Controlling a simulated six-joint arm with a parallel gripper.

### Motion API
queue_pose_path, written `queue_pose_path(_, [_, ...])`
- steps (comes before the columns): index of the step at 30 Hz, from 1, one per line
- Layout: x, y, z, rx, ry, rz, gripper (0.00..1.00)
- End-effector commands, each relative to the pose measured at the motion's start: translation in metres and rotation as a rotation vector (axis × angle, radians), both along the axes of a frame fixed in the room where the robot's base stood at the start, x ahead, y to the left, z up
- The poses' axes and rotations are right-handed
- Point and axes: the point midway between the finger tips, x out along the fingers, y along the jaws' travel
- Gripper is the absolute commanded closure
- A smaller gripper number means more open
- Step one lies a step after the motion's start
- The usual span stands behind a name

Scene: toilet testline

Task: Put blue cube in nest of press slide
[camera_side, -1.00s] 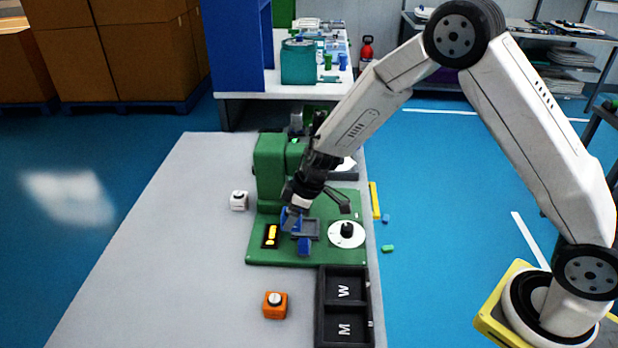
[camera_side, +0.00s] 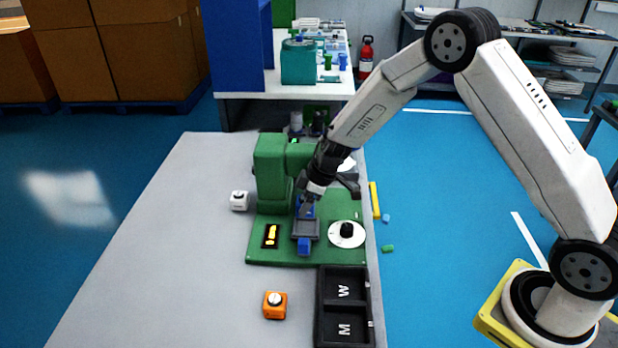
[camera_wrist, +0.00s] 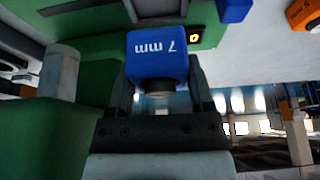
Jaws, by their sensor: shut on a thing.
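The blue cube (camera_wrist: 158,55), marked "7 mm", is between the two fingers of my gripper (camera_wrist: 166,88) in the wrist view. My gripper (camera_side: 307,205) is shut on it, pointing down at the rear part of the grey press slide (camera_side: 305,229) in the side view. The held cube shows there as a small blue patch (camera_side: 305,211), partly hidden by the fingers. The nest is hidden, and I cannot tell whether the cube touches the slide. The slide has a blue front block (camera_side: 304,246), which also shows in the wrist view (camera_wrist: 232,10).
The green press (camera_side: 270,170) stands just left of my gripper on its green base plate (camera_side: 270,258). A white dial (camera_side: 347,234) is right of the slide. A white cube (camera_side: 239,200), an orange cube (camera_side: 275,305) and a black two-part tray (camera_side: 343,308) lie around.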

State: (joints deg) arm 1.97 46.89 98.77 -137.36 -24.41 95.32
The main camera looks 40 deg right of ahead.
Motion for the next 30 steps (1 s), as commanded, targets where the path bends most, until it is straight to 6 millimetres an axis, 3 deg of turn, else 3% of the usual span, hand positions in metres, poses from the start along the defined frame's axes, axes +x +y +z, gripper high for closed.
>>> queue_pose_path(18, [0.000, 0.000, -0.042, 0.000, 0.000, 0.000, 1.00])
queue_pose_path(30, [0.000, 0.000, -0.052, -0.001, -0.001, 0.001, 1.00])
